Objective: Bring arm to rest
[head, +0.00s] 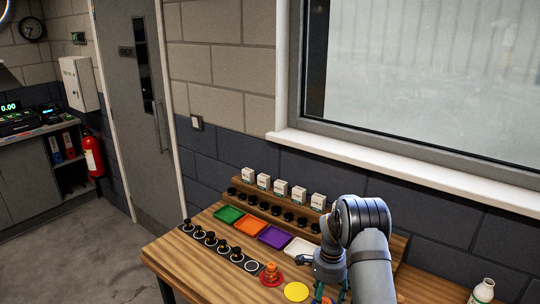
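My arm comes in from the bottom right and bends over the wooden bench (185,262). My gripper (331,296) points down at the bench's front, right of a yellow disc (296,291). Its dark green fingers run to the bottom edge of the head view. A bit of red or orange shows between or behind them. Whether the fingers hold anything is hidden.
Green (228,214), orange (251,225), purple (275,237) and white (300,248) trays lie left of my arm. Several small white boxes (280,187) stand on a shelf behind. An orange piece (271,272) sits on a red disc. A white bottle (484,291) stands far right.

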